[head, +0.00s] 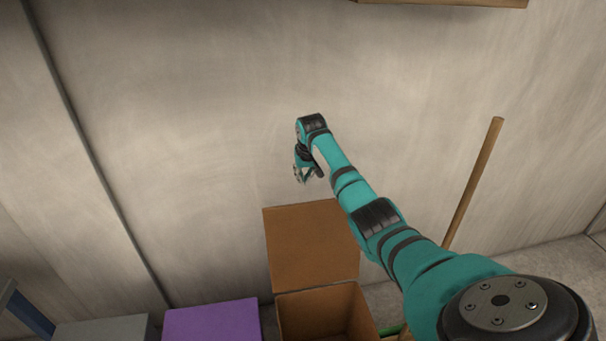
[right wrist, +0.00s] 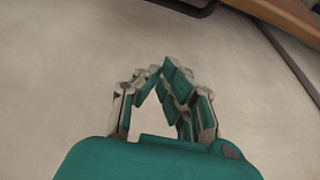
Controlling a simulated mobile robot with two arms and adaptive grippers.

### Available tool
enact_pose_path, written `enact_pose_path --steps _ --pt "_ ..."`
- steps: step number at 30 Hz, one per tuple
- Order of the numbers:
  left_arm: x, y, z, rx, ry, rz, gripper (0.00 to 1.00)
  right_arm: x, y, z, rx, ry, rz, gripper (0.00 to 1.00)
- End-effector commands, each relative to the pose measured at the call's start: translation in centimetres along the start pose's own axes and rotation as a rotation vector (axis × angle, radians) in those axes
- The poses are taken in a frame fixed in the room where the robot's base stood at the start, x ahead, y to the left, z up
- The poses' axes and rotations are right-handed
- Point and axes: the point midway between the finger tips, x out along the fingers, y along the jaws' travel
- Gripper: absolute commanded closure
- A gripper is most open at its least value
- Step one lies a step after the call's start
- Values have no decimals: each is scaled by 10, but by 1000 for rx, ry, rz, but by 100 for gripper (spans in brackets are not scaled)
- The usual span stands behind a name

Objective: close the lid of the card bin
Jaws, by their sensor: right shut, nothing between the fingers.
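The card bin (head: 326,312) is a brown open box at the bottom of the head view, its front cut off by the picture's edge. Its brown lid (head: 311,246) stands raised at the back, near the wall. My right gripper (head: 307,180) is above the lid's top edge, apart from it in the picture, and is shut and empty. In the right wrist view the fingers (right wrist: 160,72) meet at their tips with nothing between them. The bin does not show in that view. My left gripper is not in view.
A purple box (head: 212,321) and a grey box (head: 104,329) stand left of the bin. A wooden pole (head: 474,183) leans to the right, behind my right arm. A wooden shelf edge (head: 445,2) juts out at the top. The pale wall (head: 190,130) behind is bare.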

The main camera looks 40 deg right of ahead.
Motion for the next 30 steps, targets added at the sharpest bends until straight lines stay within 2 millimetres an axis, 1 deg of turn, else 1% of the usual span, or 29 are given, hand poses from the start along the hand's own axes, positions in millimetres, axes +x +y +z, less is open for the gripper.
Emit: enact_pose_path --steps 1,3,6,15,18,30 --pt "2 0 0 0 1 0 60 11 -1 1 1 -3 -1 100" --pt "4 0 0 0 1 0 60 23 -1 1 0 -3 -2 100" --pt "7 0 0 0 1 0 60 36 -1 1 1 -1 -1 100" --pt "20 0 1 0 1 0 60 65 -1 1 0 0 -1 100" --pt "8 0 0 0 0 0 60 59 0 5 -3 1 1 100" --pt "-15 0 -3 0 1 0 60 49 0 31 -2 1 1 100"
